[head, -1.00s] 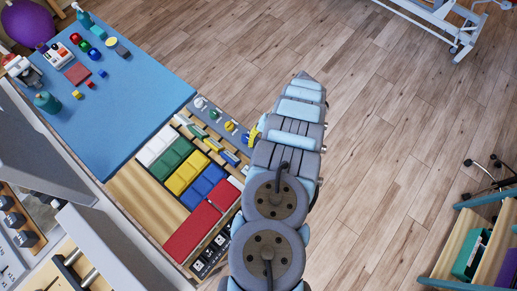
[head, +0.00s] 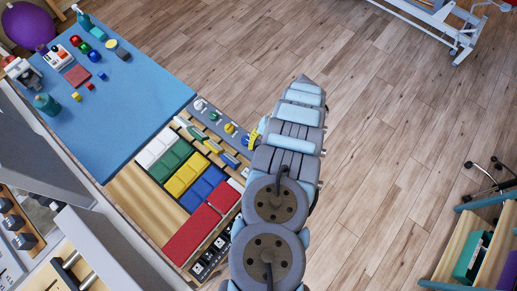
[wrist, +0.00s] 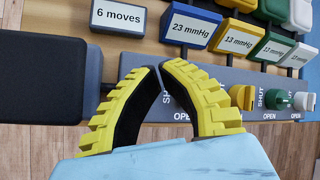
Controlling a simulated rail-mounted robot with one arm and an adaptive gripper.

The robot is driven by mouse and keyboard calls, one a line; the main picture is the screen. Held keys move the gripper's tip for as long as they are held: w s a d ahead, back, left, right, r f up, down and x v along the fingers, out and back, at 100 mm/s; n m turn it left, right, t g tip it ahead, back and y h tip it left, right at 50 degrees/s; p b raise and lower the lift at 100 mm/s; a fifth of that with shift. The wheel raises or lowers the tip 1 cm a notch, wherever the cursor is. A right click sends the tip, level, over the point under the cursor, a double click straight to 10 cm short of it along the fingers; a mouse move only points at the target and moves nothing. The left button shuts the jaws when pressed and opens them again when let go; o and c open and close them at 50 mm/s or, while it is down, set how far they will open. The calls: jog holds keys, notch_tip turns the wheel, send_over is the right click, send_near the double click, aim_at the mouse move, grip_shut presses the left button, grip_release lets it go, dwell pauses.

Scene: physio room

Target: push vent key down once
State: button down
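My gripper (wrist: 157,72) shows in the wrist view with its two yellow ridged fingers curved together, tips almost touching, and nothing between them. It hangs over the grey valve strip (wrist: 262,103), printed SHUT and OPEN. In the head view one yellow finger (head: 252,133) shows beside my arm at the strip's right end. The panel bears large white, green, yellow, blue and red keys (head: 185,228). Small black keys (head: 208,259) with white marks lie at its near end, partly beside my arm. I cannot read which key is the vent key.
Labels "6 moves" (wrist: 119,17), "23 mmHg" (wrist: 190,27) and "13 mmHg" (wrist: 239,38) stand beyond the fingers. Green (wrist: 275,98) and white (wrist: 304,101) valve knobs are to the right. A blue mat (head: 120,105) holds small items.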

jog(key=shift+f, duration=0.1)
dwell(0.5)
jog(key=shift+f+b, duration=0.35)
jog(key=shift+f+b, duration=0.35)
jog(key=shift+f, duration=0.15)
dwell(0.9)
dwell(0.3)
jog(key=shift+r+p, duration=0.8)
jog(key=shift+r, duration=0.15)
jog(key=shift+r+p, duration=1.8)
jog(key=shift+r, duration=0.75)
jog(key=shift+f, duration=0.1)
